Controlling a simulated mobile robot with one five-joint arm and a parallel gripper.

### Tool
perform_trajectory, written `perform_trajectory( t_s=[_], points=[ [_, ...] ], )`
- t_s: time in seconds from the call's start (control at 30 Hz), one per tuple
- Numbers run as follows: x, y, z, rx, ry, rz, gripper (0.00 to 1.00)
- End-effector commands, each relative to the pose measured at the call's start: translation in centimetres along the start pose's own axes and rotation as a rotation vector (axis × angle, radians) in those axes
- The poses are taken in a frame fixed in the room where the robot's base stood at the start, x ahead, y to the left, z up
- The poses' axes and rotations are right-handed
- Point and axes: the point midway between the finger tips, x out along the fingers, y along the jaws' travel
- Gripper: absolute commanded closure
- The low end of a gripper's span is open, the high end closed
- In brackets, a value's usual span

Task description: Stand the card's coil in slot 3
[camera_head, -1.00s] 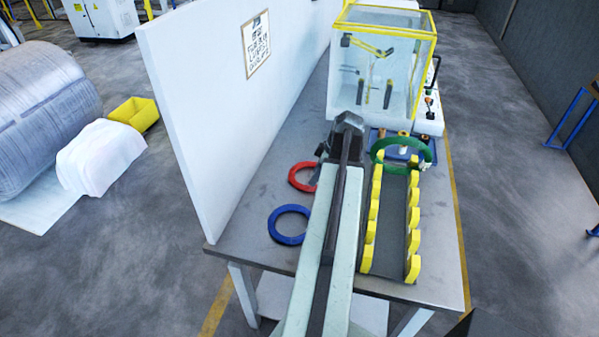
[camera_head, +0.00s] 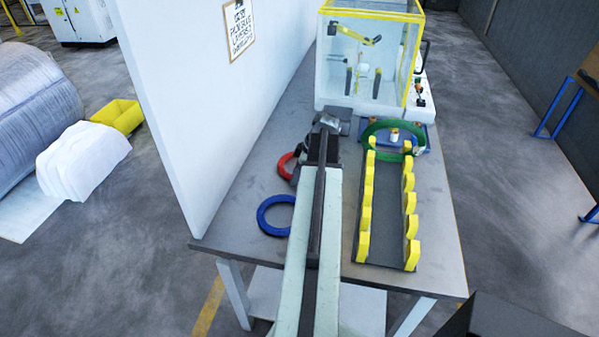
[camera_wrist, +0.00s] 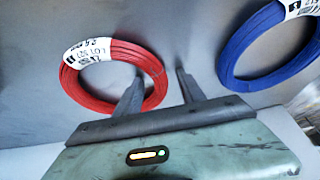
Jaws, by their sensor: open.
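The card (camera_head: 238,28) hangs on the white wall panel; its text is too blurred to read surely. A red coil (camera_wrist: 72,85) with a white label lies flat on the table. A blue coil (camera_wrist: 228,60), also labelled, lies flat to its right in the wrist view; in the head view the blue coil (camera_head: 263,215) is nearer than the red coil (camera_head: 284,165). My gripper (camera_wrist: 160,82) is open and empty, one finger over the red coil's right side, the other beyond its outer edge. Height above it is unclear. My arm partly hides the red coil in the head view.
A dark rack (camera_head: 384,225) with yellow slotted sides stands right of my arm. A clear, yellow-edged machine (camera_head: 370,60) stands behind. The white panel (camera_head: 185,120) bounds the left.

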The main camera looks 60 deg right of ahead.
Motion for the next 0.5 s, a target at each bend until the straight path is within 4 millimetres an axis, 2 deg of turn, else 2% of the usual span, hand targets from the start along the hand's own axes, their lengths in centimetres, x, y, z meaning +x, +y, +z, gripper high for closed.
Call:
perform_trajectory(
  t_s=[0.1,0.13,0.27,0.3,0.5],
  points=[
    [-0.19,-0.02,-0.03,0.0,-0.001,-0.001,0.53],
    [-0.2,-0.02,-0.03,0.0,-0.001,-0.001,0.59],
    [-0.22,-0.02,0.0,0.0,-0.001,-0.001,0.95],
    [-0.22,-0.02,0.01,0.001,-0.001,-0.001,1.0],
    [-0.24,0.0,0.04,0.001,-0.001,0.0,1.0]
  ],
)
